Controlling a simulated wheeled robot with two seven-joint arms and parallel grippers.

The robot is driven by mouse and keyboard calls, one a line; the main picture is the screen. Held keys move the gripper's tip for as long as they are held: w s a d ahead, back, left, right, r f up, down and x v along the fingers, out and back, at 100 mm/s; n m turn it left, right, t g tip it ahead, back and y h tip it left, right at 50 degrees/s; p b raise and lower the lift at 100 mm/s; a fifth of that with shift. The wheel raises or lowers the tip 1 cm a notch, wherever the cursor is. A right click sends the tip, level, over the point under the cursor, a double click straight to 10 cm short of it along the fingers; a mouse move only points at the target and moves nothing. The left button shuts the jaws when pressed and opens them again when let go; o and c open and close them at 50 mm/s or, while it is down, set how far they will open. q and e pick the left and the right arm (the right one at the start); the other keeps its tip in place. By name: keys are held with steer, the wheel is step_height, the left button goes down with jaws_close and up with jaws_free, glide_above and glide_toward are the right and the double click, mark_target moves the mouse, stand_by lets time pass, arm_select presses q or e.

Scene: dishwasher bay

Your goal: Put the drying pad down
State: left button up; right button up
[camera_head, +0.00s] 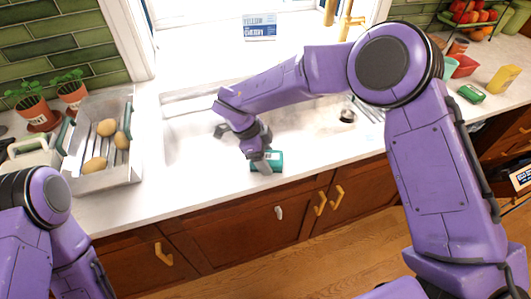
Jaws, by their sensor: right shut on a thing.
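My right gripper (262,163) reaches down over the front edge of the white sink and counter from the right. It is shut on a small green-teal item (276,161), which may be the drying pad; the fingers hide part of it. The item is at the counter's front edge, and I cannot tell whether it touches the surface. My left arm is folded at the lower left, and its gripper is out of view.
A grey rack (105,140) with several potatoes stands on the left, near two potted plants. A second green item (471,93), a yellow item (503,79) and a red container (464,66) are at the right. The counter (190,190) left of my right gripper is clear.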

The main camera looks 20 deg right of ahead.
steer(key=shift+w+f, duration=0.1)
steer(key=shift+f, duration=0.1)
steer(key=shift+f, duration=0.1)
steer(key=o, duration=1)
steer(key=b+v, duration=0.2)
steer(key=v, duration=1)
